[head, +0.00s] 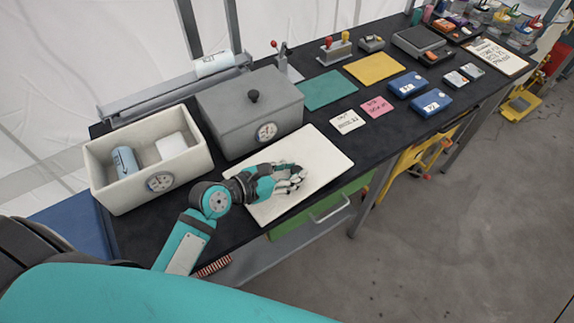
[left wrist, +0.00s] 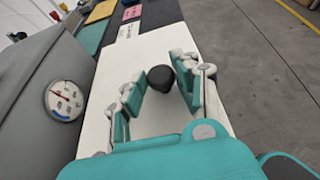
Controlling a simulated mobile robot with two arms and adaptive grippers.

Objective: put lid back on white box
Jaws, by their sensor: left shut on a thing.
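The white box (head: 188,173) stands open at the left end of the dark table, with a dial on its front. A blue-labelled roll (head: 125,161) and a white block (head: 172,146) are inside it. The flat white lid (head: 325,152) is right of the grey box, near the table's front edge. It also fills the middle of the left wrist view (left wrist: 155,48). My left gripper (head: 296,174) is over the lid, shut on its black knob (left wrist: 161,77). I cannot tell whether the lid is raised off the table. My right gripper is out of view.
A grey box (head: 250,115) with its knobbed lid on stands between the white box and the white lid. A metal rail with a roll (head: 213,64) runs behind. Cards, a yellow mat (head: 374,69) and blue cases (head: 431,103) lie to the right.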

